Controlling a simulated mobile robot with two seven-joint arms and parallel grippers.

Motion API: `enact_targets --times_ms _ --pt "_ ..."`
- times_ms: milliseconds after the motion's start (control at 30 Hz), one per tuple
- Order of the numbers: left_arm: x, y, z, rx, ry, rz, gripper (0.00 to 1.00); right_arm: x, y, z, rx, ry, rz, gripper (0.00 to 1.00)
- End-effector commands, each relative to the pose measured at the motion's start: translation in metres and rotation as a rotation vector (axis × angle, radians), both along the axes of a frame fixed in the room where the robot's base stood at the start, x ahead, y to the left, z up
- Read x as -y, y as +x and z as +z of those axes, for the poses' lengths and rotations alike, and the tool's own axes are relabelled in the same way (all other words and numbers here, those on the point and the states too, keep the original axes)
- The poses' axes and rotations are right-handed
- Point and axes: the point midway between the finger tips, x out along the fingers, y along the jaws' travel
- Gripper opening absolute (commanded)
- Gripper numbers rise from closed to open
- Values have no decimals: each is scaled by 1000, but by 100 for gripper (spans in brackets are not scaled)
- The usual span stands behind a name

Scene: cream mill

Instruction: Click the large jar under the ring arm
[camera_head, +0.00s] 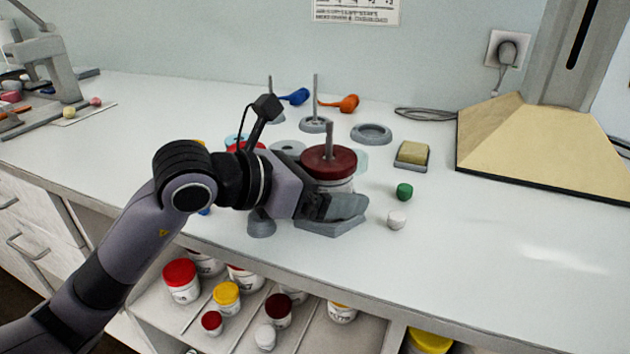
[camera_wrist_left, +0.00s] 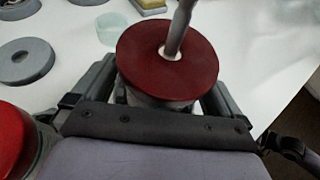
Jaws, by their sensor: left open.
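A large jar (camera_head: 328,163) with a dark red lid and a whitish body stands on the counter, with a grey shaft rising through the middle of its lid. It also shows in the left wrist view (camera_wrist_left: 167,62). My left gripper (camera_head: 338,205) is open at the jar, with one finger on each side of its body below the lid. I cannot tell whether the fingers touch it. The gripper hides the jar's lower part. I cannot make out a ring arm for certain. My right gripper is not in view.
Grey rings (camera_head: 371,133), a sponge on a tray (camera_head: 412,154), a green cap (camera_head: 404,191) and a white cap (camera_head: 396,219) lie nearby. A red-lidded jar (camera_wrist_left: 14,140) is left of the gripper. Several jars fill the shelf below. The counter's right front is clear.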

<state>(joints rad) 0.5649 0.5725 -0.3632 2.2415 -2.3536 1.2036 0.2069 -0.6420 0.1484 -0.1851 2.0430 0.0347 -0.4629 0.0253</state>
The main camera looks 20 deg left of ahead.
Motion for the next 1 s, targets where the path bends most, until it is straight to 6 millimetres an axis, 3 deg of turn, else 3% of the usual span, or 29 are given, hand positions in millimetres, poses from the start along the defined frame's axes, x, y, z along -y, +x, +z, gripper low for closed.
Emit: enact_targets --times_ms 167,200,367,1000 --pt "0 0 0 1 -1 0 100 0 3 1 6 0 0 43" --pt "0 0 0 1 -1 0 94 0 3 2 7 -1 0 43" --pt "0 0 0 1 -1 0 42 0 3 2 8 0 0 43" --pt "0 0 16 5 -2 0 42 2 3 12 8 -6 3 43"
